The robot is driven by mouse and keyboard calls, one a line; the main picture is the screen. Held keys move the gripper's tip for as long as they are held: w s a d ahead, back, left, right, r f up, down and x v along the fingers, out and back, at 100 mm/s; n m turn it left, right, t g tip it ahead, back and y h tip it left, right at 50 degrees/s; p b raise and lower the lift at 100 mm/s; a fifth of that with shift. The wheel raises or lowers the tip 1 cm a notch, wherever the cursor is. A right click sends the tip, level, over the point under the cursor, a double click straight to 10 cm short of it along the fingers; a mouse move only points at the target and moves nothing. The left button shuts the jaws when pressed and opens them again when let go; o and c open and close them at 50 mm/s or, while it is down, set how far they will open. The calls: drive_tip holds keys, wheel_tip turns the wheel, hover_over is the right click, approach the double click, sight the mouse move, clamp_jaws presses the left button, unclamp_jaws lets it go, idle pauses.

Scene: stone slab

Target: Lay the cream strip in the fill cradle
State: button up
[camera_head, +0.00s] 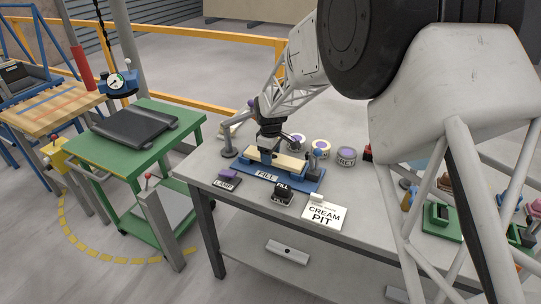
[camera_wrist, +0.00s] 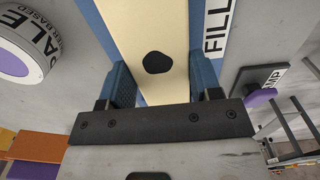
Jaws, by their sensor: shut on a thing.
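The cream strip (camera_head: 288,162) lies lengthwise along the blue fill cradle (camera_head: 305,185), at or just above its bed; I cannot tell if it is fully seated. The cradle has a white FILL label on its front. My gripper (camera_head: 268,152) points down over the strip's middle-left part and is shut on it. In the wrist view my gripper's blue fingers (camera_wrist: 161,84) stand on both sides of the cream strip (camera_wrist: 150,25), which has a dark round mark. Blue cradle edges (camera_wrist: 196,20) show beside the strip.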

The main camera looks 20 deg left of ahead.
drive_tip(key=shift+f, duration=0.2)
drive_tip(key=shift+f, duration=0.1)
drive_tip(key=o, duration=1.2)
wheel_tip(320, 180, up, 12)
idle(0.3)
idle(0.7)
drive_tip(key=shift+d, duration=0.1)
